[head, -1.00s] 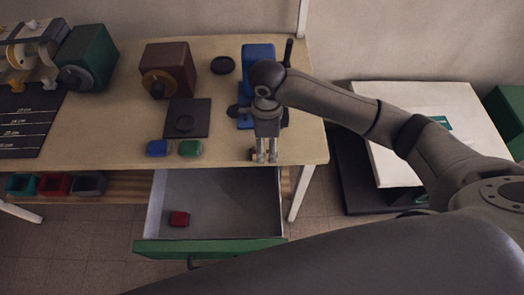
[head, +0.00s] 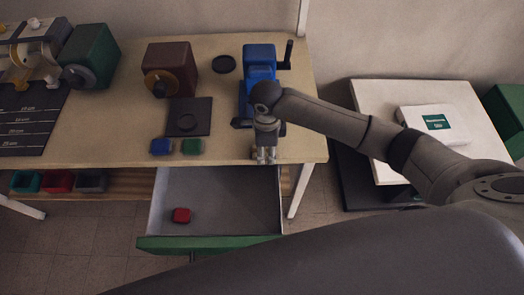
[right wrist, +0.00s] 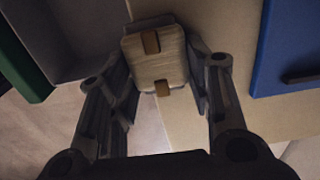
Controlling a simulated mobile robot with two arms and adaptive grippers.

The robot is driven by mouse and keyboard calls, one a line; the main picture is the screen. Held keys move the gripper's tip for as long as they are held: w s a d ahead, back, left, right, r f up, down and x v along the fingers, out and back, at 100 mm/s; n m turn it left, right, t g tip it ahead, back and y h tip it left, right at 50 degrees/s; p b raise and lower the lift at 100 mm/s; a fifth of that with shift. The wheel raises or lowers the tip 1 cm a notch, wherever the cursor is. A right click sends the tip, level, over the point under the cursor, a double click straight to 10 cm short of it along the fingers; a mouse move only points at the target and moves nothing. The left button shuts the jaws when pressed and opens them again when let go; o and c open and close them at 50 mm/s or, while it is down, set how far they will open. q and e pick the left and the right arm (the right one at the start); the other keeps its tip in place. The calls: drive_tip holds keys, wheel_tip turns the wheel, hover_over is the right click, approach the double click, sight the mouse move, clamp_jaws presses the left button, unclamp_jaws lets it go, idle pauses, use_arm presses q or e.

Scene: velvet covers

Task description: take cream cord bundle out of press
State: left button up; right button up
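The cream cord bundle (right wrist: 158,62), with two brown bands, sits between the fingers of my right gripper (right wrist: 163,85) in the right wrist view. The fingers lie close along both its sides and appear shut on it. In the head view, my right gripper (head: 265,155) points down at the front edge of the bench, in front of the blue press (head: 259,62). The bundle cannot be made out clearly there. The press has a dark lever at its right and is partly covered by my arm. It also seems to show as a blue edge in the right wrist view (right wrist: 290,50). My left gripper is out of view.
An open drawer (head: 160,195) with a green front holds a red bundle (head: 182,215). Blue (head: 161,146) and green (head: 192,146) bundles lie near a dark plate (head: 190,112). A white box (head: 425,122) lies on the white table at the right.

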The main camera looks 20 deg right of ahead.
drive_tip(key=shift+c, duration=1.3)
drive_tip(key=shift+r, duration=0.1)
